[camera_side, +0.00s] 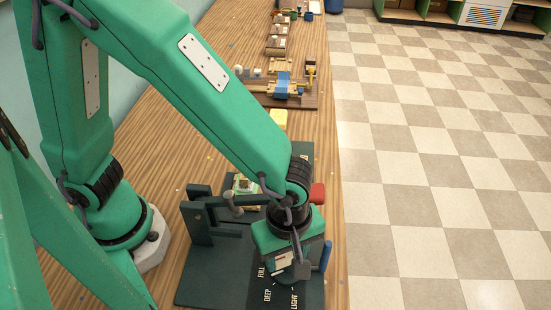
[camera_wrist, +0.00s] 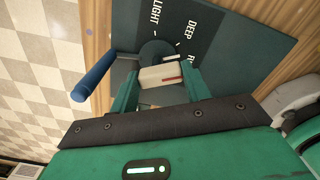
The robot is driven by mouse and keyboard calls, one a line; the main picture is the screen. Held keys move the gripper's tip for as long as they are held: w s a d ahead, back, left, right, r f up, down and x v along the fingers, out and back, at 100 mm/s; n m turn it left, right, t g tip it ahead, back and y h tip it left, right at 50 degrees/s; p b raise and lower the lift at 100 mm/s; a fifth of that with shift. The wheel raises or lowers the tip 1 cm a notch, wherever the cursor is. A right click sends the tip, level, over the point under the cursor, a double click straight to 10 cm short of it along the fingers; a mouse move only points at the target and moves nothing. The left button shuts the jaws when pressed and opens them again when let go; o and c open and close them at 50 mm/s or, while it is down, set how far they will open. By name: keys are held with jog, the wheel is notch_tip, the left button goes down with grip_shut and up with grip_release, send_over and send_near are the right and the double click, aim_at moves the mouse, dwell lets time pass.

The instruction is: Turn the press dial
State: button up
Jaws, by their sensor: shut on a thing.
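The press (camera_side: 210,285) is a dark green base with a black label panel marked FULL, DEEP and LIGHT. The label panel (camera_wrist: 190,28) also shows in the wrist view, with LIGHT at left, DEEP in the middle and FULL partly hidden at right. The dial (camera_wrist: 160,76) has a cream grip with a red line, beside a dark round part. My gripper (camera_wrist: 158,84) has its green fingers on both sides of the cream grip, shut on it. In the side view my gripper (camera_side: 287,260) points down at the panel and hides much of the dial.
A blue handle (camera_wrist: 94,76) stands at the press's edge, close to my gripper; it also shows in the side view (camera_side: 326,256). A red knob (camera_side: 318,193) is behind my wrist. Another wooden fixture (camera_side: 284,88) stands farther along the bench. Checkered floor lies right.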

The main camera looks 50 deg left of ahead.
aim_at(287, 257)
jog(key=o, duration=1.4)
jog(key=shift+r, duration=0.15)
jog(key=shift+r, duration=3.8)
